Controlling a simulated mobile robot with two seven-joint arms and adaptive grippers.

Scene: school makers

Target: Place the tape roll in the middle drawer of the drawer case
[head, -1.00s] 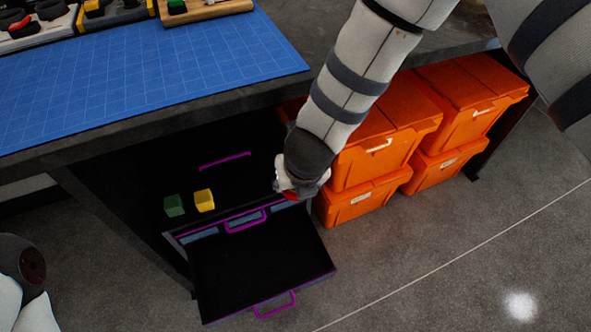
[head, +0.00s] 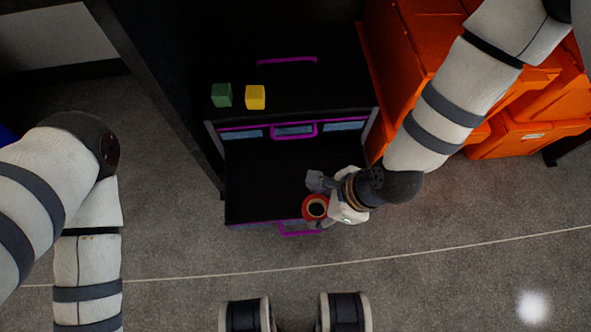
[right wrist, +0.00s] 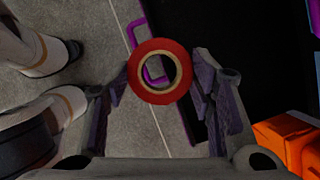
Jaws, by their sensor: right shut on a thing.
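The tape roll (head: 316,207), a red ring with a tan core, is held in my right gripper (head: 322,203). The right wrist view shows the tape roll (right wrist: 142,86) between the two fingers, with a magenta handle visible through its hole. The drawer case (head: 330,92) is black with magenta handles. One drawer (head: 262,182) is pulled out and looks empty, below a closed drawer front (head: 293,131). The tape roll is above the front edge of the open drawer, near its right end. My left arm shows at the left, but its gripper is out of view.
A green block (head: 222,95) and a yellow block (head: 255,97) sit on top of the drawer case. Orange crates (head: 520,133) stand close to its right. A dark table leg (head: 165,95) is on the left. The floor in front is clear.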

